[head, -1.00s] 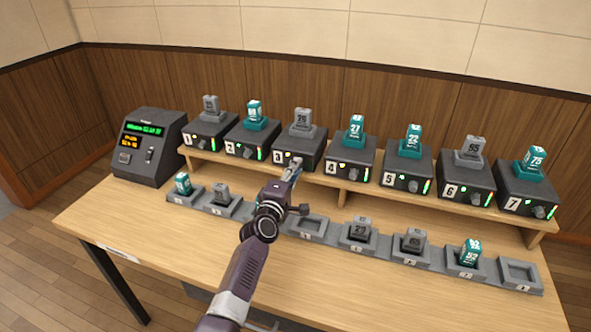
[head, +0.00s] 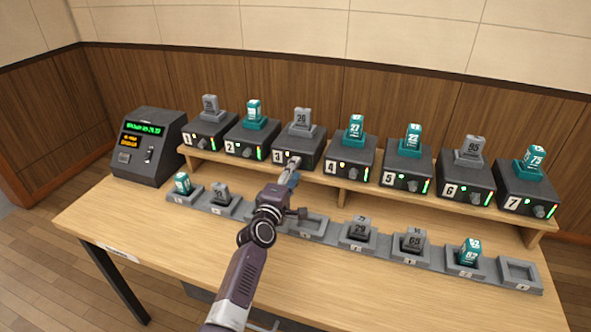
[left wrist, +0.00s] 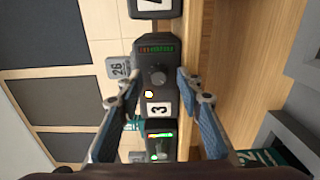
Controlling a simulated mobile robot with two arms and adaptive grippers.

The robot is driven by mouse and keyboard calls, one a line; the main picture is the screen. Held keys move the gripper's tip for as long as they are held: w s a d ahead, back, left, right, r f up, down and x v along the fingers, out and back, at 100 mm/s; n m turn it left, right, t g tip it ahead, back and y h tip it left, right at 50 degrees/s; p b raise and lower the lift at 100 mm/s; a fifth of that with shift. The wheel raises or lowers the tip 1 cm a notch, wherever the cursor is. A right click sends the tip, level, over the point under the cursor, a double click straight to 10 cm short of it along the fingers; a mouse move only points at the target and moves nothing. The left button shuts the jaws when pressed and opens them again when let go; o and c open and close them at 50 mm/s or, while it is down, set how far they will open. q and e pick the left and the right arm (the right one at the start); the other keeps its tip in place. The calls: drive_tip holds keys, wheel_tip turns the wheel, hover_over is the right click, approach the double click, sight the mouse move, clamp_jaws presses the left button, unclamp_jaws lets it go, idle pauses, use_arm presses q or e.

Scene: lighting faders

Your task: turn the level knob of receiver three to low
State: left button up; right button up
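Receiver three (head: 299,150) is a dark box on the raised shelf, third from the left, with a grey pack numbered 26 on top. My left gripper (head: 290,168) is in front of it and hides its knob in the head view. In the left wrist view, receiver three (left wrist: 158,92) lies turned sideways. Its dark round level knob (left wrist: 157,75) sits between the two spread fingers of my left gripper (left wrist: 158,78), with a gap on each side. A lit level bar (left wrist: 157,49) is beside the knob. I cannot tell the knob's pointer direction. My right gripper is out of view.
Receiver two (head: 252,138) and receiver four (head: 350,158) stand close on either side. A row of grey trays (head: 310,226) with several packs lies below the shelf (head: 340,187). A dark console (head: 148,147) stands at the left. The front of the table (head: 370,280) is clear.

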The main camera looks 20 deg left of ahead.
use_arm(q)
drive_tip(key=s, duration=0.6)
drive_tip(key=shift+s+a, duration=0.15)
drive_tip(key=shift+s, duration=0.2)
